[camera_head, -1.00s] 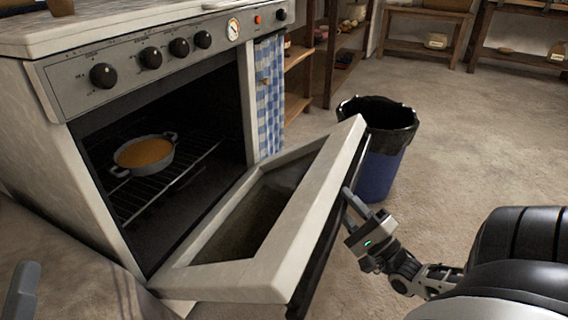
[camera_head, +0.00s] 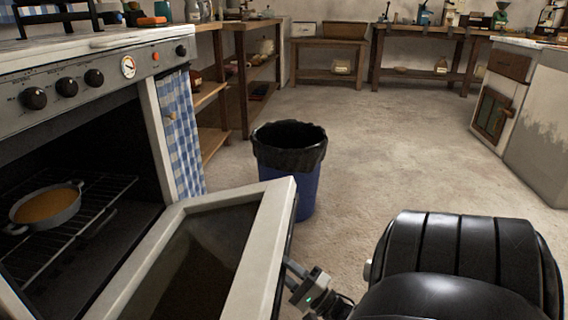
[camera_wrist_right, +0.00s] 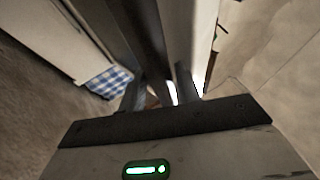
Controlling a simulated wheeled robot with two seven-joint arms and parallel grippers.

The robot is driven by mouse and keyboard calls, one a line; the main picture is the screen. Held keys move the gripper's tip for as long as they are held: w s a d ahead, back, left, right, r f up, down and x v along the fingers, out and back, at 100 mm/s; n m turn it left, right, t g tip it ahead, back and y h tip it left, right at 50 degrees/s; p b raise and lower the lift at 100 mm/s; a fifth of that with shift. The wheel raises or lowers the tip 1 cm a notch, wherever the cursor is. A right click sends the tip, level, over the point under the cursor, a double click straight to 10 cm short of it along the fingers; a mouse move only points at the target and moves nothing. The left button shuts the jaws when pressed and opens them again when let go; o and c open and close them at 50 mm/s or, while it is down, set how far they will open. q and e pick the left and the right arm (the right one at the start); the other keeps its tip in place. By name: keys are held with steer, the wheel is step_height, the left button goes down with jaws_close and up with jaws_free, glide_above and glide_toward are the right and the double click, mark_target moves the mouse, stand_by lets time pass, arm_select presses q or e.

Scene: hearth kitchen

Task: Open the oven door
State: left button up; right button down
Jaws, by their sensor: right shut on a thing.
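The oven (camera_head: 62,122) stands at the left of the head view with its front open. Its door (camera_head: 268,232) is hinged low and tilted well outward, with a pale frame around a dark glass panel. Inside, a pot with orange contents (camera_head: 47,207) sits on a wire rack. My right gripper (camera_head: 291,268) is at the door's outer side, shut on the dark handle bar. The wrist view shows the bar (camera_wrist_right: 146,38) running between the fingers (camera_wrist_right: 160,88). The door hides part of the grip. My left gripper is out of view.
A blue bin with a black liner (camera_head: 290,160) stands on the floor just beyond the door. A blue checked curtain (camera_head: 181,135) hangs beside the oven. Wooden shelves line the back. The floor (camera_head: 400,150) at middle right is clear.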

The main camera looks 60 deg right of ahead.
steer(key=shift+w+a, duration=0.4)
steer(key=c, duration=1.1)
jaws_free()
steer(key=shift+w, duration=0.1)
steer(key=shift+s, duration=0.2)
steer(key=shift+d+v, duration=0.15)
steer(key=shift+v, duration=3.85)
steer(key=shift+d+v, duration=0.1)
steer(key=shift+v, duration=3.85)
steer(key=shift+f, duration=0.1)
steer(key=shift+s+d, duration=0.1)
